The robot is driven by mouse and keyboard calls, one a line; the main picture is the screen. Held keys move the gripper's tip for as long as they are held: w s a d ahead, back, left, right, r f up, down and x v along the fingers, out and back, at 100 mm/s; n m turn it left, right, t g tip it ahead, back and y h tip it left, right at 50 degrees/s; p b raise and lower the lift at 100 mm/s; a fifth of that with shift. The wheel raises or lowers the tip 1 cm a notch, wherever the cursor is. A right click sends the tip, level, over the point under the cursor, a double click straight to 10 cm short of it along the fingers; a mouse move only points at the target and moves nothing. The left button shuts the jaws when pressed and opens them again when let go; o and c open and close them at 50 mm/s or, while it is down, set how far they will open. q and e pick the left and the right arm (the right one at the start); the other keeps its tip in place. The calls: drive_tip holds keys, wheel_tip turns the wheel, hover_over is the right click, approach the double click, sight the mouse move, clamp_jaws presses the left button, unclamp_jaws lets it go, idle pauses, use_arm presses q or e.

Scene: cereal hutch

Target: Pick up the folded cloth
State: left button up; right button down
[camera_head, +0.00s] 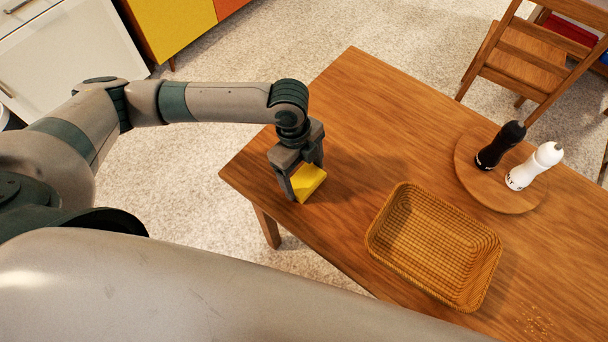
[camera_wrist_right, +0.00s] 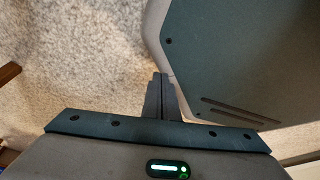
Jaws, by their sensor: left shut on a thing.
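The yellow folded cloth (camera_head: 308,183) is at the left corner of the wooden table in the head view. My left gripper (camera_head: 298,187) comes down over it, with its fingers closed on the cloth. The fingers and the gripper body hide part of the cloth. I cannot tell whether the cloth still touches the tabletop. My right gripper (camera_wrist_right: 162,88) shows in the right wrist view with its fingers together and nothing between them. It is over the carpeted floor, away from the cloth.
The wooden table (camera_head: 350,120) holds an empty wicker basket (camera_head: 376,232) and a round wooden board (camera_head: 470,166) with a black mill (camera_head: 500,146) and a white mill (camera_head: 534,167). Crumbs (camera_head: 536,322) lie at the near right. A wooden chair (camera_head: 530,62) stands behind. The table's far left part is clear.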

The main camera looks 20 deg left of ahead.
sight(309, 181)
use_arm(q)
drive_tip(key=shift+r, duration=0.45)
drive_tip(key=r, duration=0.1)
drive_tip(key=r+b, duration=0.1)
drive_tip(key=r, duration=0.1)
drive_tip(key=shift+s+d+r, duration=0.1)
drive_tip(key=shift+d+r, duration=0.05)
drive_tip(key=shift+d, duration=0.2)
drive_tip(key=s+d+r+b, duration=0.1)
drive_tip(key=s+d+r, duration=0.3)
drive_tip(key=d, duration=0.6)
wheel_tip(309, 181, up, 3)
drive_tip(key=shift+s+f, duration=0.15)
drive_tip(key=shift+s, duration=0.25)
use_arm(e)
drive_tip(key=w+a+r+t, duration=0.1)
drive_tip(key=w+a+t, duration=0.1)
drive_tip(key=w, duration=0.6)
drive_tip(key=shift+a+r+y, duration=0.3)
drive_tip(key=shift+a+r, duration=0.1)
drive_tip(key=shift+a, duration=0.25)
use_arm(q)
drive_tip(key=shift+o, duration=0.7)
drive_tip(key=shift+a, duration=0.1)
drive_tip(key=shift+c, duration=0.2)
